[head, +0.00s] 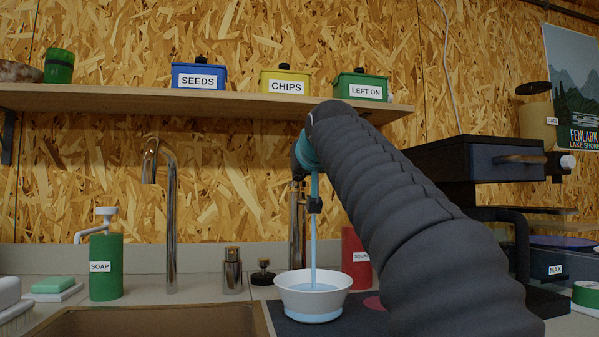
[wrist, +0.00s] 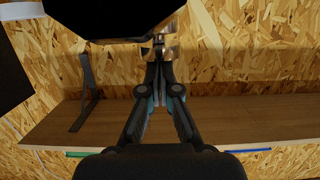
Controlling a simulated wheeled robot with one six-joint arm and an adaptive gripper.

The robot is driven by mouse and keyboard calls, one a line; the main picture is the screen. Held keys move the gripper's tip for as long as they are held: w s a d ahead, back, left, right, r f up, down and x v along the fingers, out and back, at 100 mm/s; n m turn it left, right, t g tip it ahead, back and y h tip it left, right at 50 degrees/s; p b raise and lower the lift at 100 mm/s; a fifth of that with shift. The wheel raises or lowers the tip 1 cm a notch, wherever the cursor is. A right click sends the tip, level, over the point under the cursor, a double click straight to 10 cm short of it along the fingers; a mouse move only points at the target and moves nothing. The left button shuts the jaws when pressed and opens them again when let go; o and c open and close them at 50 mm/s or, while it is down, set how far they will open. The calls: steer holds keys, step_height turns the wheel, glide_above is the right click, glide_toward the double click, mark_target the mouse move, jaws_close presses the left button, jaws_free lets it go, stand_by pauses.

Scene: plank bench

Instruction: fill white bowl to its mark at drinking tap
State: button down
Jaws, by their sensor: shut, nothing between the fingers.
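The white bowl (head: 297,298) stands upright under the drinking tap (head: 298,225) on a dark mat. A thin stream of water (head: 313,250) falls into it, and pale blue water (head: 313,286) shows inside. I cannot make out the bowl's mark, or how the level stands against it. My gripper (head: 299,172) is at the top of the tap, shut and empty, and my arm hides part of it. In the wrist view the closed fingertips (wrist: 159,52) are at the metal of the tap (wrist: 168,52); I cannot tell whether they touch.
A tall chrome tap (head: 171,220) stands left over the sink (head: 165,320). A soap bottle (head: 106,268) and a small metal jar (head: 232,270) stand behind the sink. A red canister (head: 354,250) is close behind the bowl. The shelf (head: 130,102) with labelled tins runs above.

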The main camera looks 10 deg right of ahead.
steer(key=shift+w+f, duration=0.35)
steer(key=shift+f, duration=0.4)
steer(key=v, duration=0.6)
steer(key=r+v, duration=0.1)
steer(key=v, duration=0.2)
steer(key=shift+w+r, duration=0.1)
steer(key=shift+w, duration=0.1)
steer(key=shift+s+a, duration=0.1)
